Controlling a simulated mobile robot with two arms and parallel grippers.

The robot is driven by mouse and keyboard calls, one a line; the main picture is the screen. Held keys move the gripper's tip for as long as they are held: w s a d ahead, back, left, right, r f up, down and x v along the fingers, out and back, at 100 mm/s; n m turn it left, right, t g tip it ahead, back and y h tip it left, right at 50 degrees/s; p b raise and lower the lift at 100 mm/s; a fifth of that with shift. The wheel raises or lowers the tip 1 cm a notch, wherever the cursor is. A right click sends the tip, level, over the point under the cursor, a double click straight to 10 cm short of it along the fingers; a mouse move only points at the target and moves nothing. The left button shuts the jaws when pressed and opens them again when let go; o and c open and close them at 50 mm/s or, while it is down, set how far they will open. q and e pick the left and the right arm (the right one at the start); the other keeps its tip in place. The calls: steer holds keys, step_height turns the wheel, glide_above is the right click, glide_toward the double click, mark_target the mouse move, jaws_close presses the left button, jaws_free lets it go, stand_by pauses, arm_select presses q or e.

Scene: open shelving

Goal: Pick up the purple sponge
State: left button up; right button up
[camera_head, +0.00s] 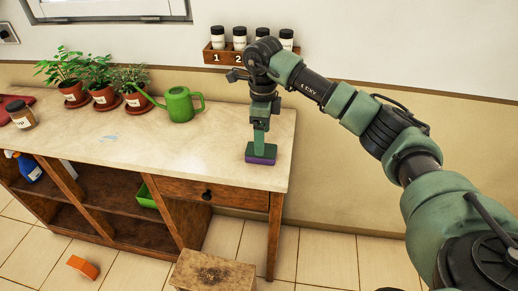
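The purple sponge (261,160) lies at the right end of the counter, near its front corner. Its top looks green and its lower part purple. My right gripper (260,143) points straight down over the sponge, its tips at or just above the sponge's top. The fingers are small and dark here, so I cannot tell whether they are closed on it. The sponge appears to rest on the counter. My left gripper is not in view.
A rack (248,53) of several jars hangs on the wall behind my arm. A wooden stool (212,273) stands in front.

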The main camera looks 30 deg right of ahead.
step_height(320, 180, down, 2)
steer(key=shift+w+f+p, duration=0.1)
steer(key=shift+f+p, duration=0.05)
steer(key=shift+p, duration=0.2)
steer(key=shift+w+f+p, duration=0.15)
steer(key=shift+f+p, duration=0.15)
steer(key=shift+f, duration=0.45)
step_height(320, 180, down, 2)
steer(key=shift+f, duration=0.2)
steer(key=c, duration=1.3)
steer(key=shift+c, duration=0.5)
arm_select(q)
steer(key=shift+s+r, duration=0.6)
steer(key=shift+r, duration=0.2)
arm_select(e)
steer(key=shift+w, duration=0.1)
steer(key=shift+r, duration=0.1)
